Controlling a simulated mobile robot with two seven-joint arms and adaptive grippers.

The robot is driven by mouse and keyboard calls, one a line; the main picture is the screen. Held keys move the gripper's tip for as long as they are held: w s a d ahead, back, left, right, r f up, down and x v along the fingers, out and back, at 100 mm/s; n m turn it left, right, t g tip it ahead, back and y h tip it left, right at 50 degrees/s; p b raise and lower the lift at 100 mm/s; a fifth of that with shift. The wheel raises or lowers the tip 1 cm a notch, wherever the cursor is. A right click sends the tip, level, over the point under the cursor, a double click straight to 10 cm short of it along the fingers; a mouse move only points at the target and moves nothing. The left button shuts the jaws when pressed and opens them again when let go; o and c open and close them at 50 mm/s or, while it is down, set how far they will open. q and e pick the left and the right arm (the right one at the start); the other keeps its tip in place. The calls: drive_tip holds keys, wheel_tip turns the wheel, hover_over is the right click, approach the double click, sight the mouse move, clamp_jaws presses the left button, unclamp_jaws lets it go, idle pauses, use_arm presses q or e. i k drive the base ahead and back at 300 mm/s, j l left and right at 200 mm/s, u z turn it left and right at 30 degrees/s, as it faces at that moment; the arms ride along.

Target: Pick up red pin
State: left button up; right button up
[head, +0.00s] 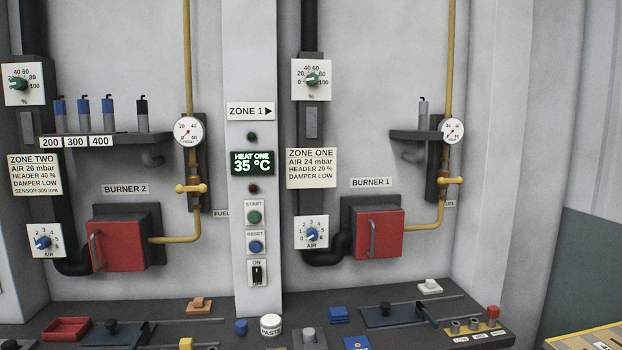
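A small red block-like piece (493,311), possibly the red pin, stands at the right end of a low dark rack with a yellow labelled front (478,338). Several grey round sockets or stubs stand in a row to its left on the same rack. I cannot tell how the red piece is seated. Neither of my grippers shows in the head view.
A dark bench (400,300) runs along the bottom, holding a red tray (66,329), a white paste jar (271,325), blue blocks (339,314) and a dark plate with a knob (400,313). Two red burner doors (379,234) and gauges are on the wall behind.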

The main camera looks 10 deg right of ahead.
sight(492, 312)
drive_tip(key=l+z, duration=0.85)
drive_tip(key=z, duration=0.15)
